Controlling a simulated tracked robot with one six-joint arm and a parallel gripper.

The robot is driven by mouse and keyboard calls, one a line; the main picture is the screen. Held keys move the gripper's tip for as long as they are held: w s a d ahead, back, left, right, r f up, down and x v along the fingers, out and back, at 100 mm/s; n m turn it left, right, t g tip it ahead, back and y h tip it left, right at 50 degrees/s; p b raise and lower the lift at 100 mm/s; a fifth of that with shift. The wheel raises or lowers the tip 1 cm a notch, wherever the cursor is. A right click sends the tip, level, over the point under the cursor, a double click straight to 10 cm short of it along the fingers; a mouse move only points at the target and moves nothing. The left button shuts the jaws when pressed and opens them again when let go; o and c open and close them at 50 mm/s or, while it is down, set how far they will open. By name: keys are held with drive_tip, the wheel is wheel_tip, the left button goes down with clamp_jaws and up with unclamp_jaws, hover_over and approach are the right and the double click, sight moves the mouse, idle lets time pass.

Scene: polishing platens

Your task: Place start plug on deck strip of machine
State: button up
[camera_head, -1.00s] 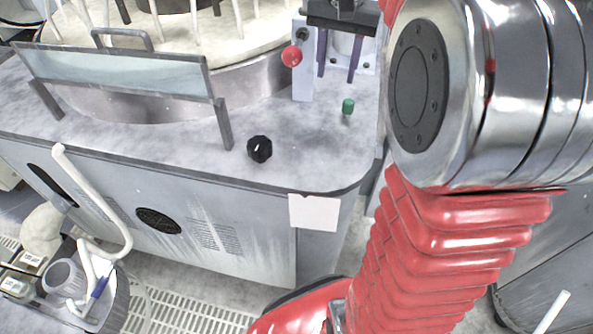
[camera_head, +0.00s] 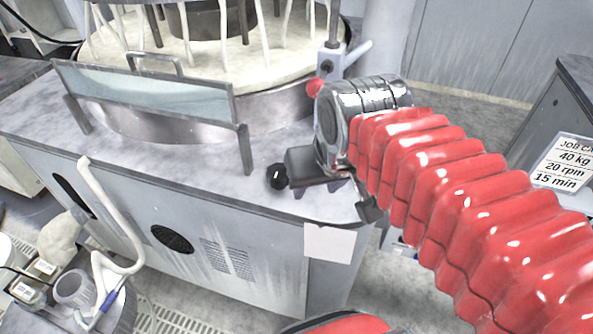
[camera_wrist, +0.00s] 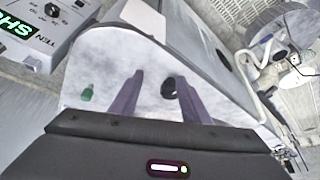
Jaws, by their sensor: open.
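The green plug (camera_wrist: 87,93), which I take to be the start plug, stands on the light speckled deck (camera_wrist: 100,60) of the machine in the wrist view, left of my fingers and apart from them. In the head view it is not seen; my arm covers that part of the deck (camera_head: 220,180). My gripper (camera_wrist: 158,76) is open, its two purple fingers apart. It also shows in the head view (camera_head: 316,190), low over the deck's right front end. A black knob (camera_wrist: 169,87) shows between the fingers in the wrist view, close to the right one; I see no contact.
The black knob (camera_head: 277,177) sits just left of my gripper in the head view. A clear guard (camera_head: 150,98) on posts stands further left. A red knob (camera_head: 315,87) is behind my wrist. A blank white label (camera_head: 329,243) hangs at the deck's front edge.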

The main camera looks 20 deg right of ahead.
drive_tip(key=s+f, duration=0.1)
drive_tip(key=s+a+f+n, duration=0.1)
drive_tip(key=shift+s+a+f+t, duration=0.2)
drive_tip(key=shift+s+a+t, duration=0.1)
idle(0.4)
